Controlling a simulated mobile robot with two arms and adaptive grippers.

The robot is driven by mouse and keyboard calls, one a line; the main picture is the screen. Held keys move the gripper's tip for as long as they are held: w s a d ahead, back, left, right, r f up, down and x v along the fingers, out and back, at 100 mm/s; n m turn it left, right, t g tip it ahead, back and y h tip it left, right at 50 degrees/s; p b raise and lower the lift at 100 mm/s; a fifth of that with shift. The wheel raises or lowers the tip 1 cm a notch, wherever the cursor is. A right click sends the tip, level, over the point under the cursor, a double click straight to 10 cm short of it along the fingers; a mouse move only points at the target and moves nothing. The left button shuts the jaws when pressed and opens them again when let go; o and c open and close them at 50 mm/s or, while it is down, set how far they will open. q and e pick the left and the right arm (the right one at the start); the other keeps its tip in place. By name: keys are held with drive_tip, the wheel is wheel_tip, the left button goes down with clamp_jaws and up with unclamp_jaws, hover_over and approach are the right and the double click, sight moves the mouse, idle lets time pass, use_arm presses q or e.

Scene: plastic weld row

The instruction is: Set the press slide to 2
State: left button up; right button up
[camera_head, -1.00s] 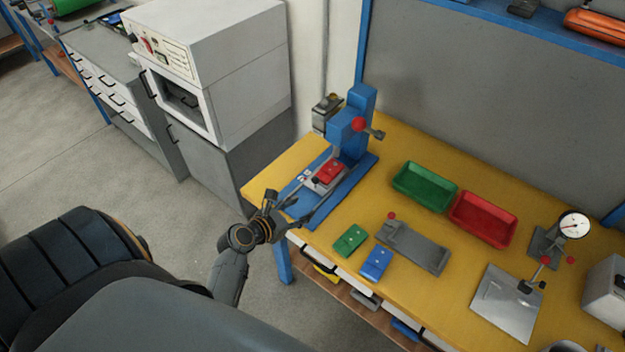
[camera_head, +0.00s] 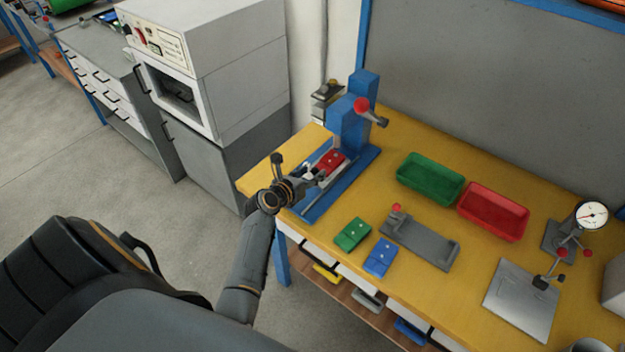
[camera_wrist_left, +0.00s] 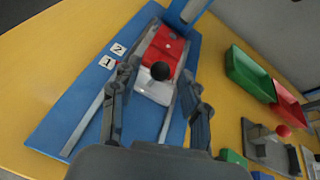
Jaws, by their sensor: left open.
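The blue press (camera_head: 350,125) stands at the back left of the yellow bench. Its slide (camera_wrist_left: 153,90) is a pale carriage bearing a red part (camera_head: 331,161), on rails over the blue base (camera_head: 325,205). In the left wrist view a black knob (camera_wrist_left: 160,71) tops the slide's near end. Labels 1 (camera_wrist_left: 107,62) and 2 (camera_wrist_left: 118,49) lie left of the rails. A small red mark shows beside them, partly hidden by a finger. My left gripper (camera_head: 312,178) is open, its fingers (camera_wrist_left: 159,73) either side of the knob; contact cannot be told.
Green (camera_head: 431,178) and red (camera_head: 494,211) trays stand right of the press. A green part (camera_head: 352,233), a blue part (camera_head: 380,257) and a grey fixture (camera_head: 420,245) lie nearer the front edge. A dial gauge (camera_head: 591,215) stands farther right.

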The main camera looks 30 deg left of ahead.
sight(321, 165)
use_arm(q)
drive_tip(key=shift+w+f, duration=0.25)
drive_tip(key=shift+w, duration=0.4)
drive_tip(key=shift+c, duration=0.4)
clamp_jaws()
drive_tip(key=shift+w+d, duration=0.1)
drive_tip(key=shift+w, duration=1.6)
drive_tip(key=shift+r, duration=0.15)
drive_tip(key=shift+c, duration=1.4)
unclamp_jaws()
drive_tip(key=o, duration=0.3)
drive_tip(key=shift+w, duration=0.1)
drive_tip(key=shift+o, duration=0.3)
